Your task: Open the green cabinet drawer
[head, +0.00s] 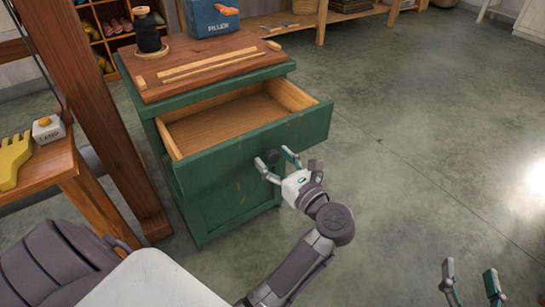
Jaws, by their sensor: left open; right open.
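The green cabinet (228,211) stands left of the middle, with a wooden top. Its upper drawer (217,162) is pulled well out, and its bare wooden inside shows empty. A dark round knob (271,156) is on the drawer front. My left gripper (275,157) is open at the drawer front, its fingers on either side of the knob; whether they touch it I cannot tell. My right gripper (469,270) is open and empty over the floor at the lower right, away from the cabinet.
A wooden post (95,110) and a table with a yellow comb (13,160) stand left. The floor (420,130) to the right is clear.

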